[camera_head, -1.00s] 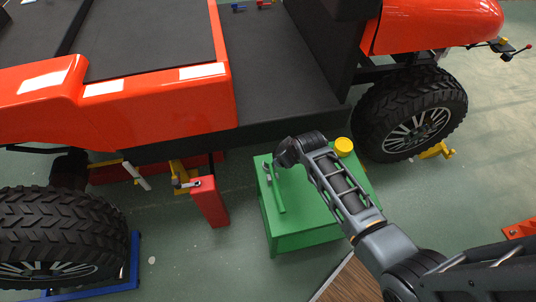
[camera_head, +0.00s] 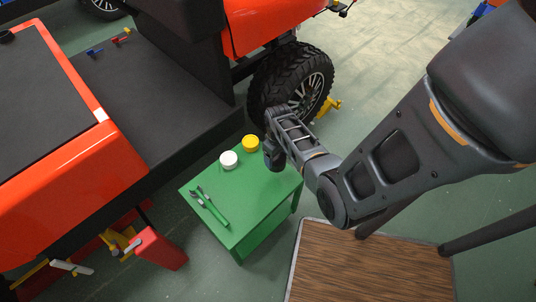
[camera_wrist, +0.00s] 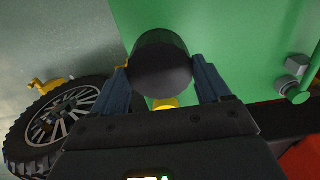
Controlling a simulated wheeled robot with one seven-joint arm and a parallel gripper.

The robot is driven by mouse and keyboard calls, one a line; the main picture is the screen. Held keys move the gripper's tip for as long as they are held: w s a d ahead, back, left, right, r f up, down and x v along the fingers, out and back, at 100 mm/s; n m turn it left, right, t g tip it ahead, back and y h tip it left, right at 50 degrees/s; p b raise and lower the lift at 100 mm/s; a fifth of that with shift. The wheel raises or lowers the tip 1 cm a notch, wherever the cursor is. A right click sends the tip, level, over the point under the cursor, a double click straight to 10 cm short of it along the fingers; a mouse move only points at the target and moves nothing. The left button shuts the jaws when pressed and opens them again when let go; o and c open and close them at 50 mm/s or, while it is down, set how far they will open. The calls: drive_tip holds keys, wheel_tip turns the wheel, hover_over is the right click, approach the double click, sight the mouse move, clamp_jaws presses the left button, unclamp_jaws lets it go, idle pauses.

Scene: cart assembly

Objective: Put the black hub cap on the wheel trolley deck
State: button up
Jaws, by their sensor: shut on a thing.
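The black hub cap (camera_wrist: 160,62) is a dark round cylinder between the two fingers of my gripper (camera_wrist: 162,82) in the wrist view. The fingers are shut on its sides, and the green table top lies below it.
The green table (camera_head: 235,205) bears a white cap (camera_head: 228,159), a yellow cap (camera_head: 250,143) and green-handled tools (camera_head: 211,207). The orange vehicle (camera_head: 70,200) and its mounted wheel (camera_head: 292,85) stand left and behind. A red stand (camera_head: 160,248) is at lower left.

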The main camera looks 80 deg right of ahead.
sight(276, 165)
drive_tip(key=shift+f+b, duration=3.05)
drive_tip(key=shift+f, duration=0.25)
drive_tip(key=shift+f+b, duration=0.4)
drive_tip(key=shift+f, duration=0.1)
drive_tip(key=o, duration=1.1)
